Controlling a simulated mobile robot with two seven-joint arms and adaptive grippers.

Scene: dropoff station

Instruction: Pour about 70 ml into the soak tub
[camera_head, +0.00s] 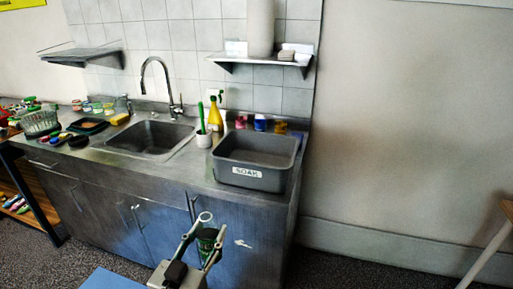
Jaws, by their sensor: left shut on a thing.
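The soak tub (257,163) is a grey open basin with a white "SOAK" label, standing on the counter right of the sink. I see no liquid in it from here. My left gripper (206,246) is low at the bottom middle, in front of the cabinet doors and lower in the picture than the tub. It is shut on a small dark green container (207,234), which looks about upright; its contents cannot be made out. My right gripper is not in view.
The steel counter holds a sink (150,139) with a tall faucet, a white cup (203,140) with a green brush, and a yellow bottle (215,115). Small colored cups (260,123) stand behind the tub. A wall shelf (265,58) hangs above.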

